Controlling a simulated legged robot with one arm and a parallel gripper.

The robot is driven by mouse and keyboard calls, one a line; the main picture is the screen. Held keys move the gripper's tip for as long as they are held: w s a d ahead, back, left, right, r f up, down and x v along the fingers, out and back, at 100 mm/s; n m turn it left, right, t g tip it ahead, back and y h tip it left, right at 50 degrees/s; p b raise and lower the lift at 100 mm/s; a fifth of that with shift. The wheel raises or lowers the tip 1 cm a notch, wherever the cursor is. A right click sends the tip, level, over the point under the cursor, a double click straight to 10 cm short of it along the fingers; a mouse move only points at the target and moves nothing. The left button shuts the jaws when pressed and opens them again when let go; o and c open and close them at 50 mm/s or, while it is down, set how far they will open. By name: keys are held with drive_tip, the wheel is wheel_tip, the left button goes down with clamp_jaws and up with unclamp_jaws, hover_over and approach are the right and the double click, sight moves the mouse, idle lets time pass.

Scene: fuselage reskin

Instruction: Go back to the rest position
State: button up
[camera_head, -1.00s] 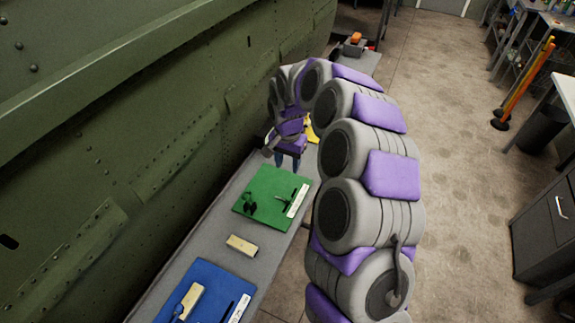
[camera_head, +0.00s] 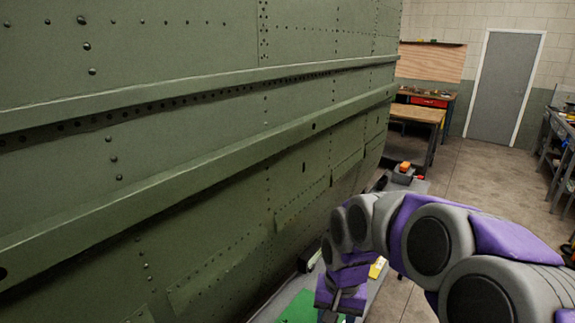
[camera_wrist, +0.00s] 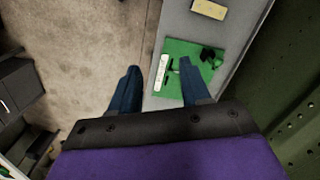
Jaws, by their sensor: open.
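My gripper (camera_wrist: 158,80) is open and empty in the wrist view, its two blue fingers spread apart. It hangs above the edge of the grey bench (camera_wrist: 190,28), with the green mat (camera_wrist: 205,50) partly behind the right finger. In the head view my arm curves in from the lower right. My gripper is low in the picture there, and its fingertips are not clearly seen. A corner of the green mat (camera_head: 300,308) shows beside it.
The green riveted fuselage (camera_head: 180,150) fills the left side. A wooden block (camera_wrist: 209,9) lies on the bench. An orange object (camera_head: 405,167) is at the bench's far end. A workbench (camera_head: 418,115) and a grey door (camera_head: 504,85) stand at the back. Open floor lies to the right.

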drive_tip(key=s+d+n, duration=0.1)
drive_tip(key=s+d, duration=0.1)
drive_tip(key=s, duration=1.1)
drive_tip(key=s+d+r+n+g, duration=0.1)
drive_tip(key=s+d, duration=0.1)
drive_tip(key=s, duration=1)
drive_tip(key=shift+s+n+h, duration=0.3)
drive_tip(key=shift+s, duration=0.1)
